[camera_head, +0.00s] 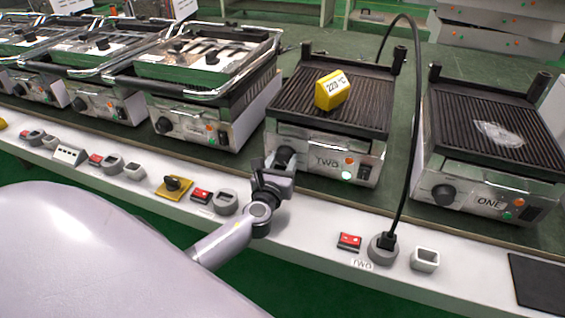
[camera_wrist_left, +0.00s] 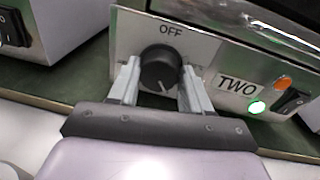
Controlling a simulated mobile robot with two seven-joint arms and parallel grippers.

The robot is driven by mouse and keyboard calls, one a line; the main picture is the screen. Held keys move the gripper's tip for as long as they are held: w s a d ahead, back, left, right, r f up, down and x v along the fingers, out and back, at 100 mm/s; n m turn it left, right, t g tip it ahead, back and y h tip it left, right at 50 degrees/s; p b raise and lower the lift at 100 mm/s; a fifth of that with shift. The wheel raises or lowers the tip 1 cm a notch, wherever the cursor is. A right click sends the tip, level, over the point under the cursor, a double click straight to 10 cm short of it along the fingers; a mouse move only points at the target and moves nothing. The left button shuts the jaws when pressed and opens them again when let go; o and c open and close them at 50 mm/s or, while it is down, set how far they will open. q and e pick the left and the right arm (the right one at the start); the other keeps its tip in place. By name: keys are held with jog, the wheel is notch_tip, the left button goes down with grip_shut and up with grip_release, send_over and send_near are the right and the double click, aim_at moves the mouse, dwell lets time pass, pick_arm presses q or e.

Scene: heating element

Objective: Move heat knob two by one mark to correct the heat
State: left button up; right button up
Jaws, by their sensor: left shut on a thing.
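Heat knob two (camera_wrist_left: 160,68) is a round black knob with a white pointer line, on the silver front of the grill marked TWO (camera_head: 330,152). In the left wrist view, OFF is printed above the knob and the pointer line points down and slightly right. My left gripper (camera_wrist_left: 158,88) has one finger on each side of the knob and is shut on it. In the head view the gripper (camera_head: 280,165) partly covers the knob. A yellow block (camera_head: 332,90) reading about 220 °C sits on grill two's ribbed plate. The right gripper is not in view.
Grill one (camera_head: 488,140) stands to the right, with a clear crumpled thing on its plate. A black cable (camera_head: 417,110) arches down to a plug in a socket (camera_head: 383,248) on the white front ledge. More grills (camera_head: 205,85) stand left. Grill two's green light (camera_wrist_left: 257,107) is lit.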

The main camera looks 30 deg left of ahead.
pick_arm(q)
jog(key=o, duration=1.1)
jog(key=shift+c, duration=0.2)
jog(key=shift+p+v, duration=0.5)
jog(key=shift+v, duration=3.1)
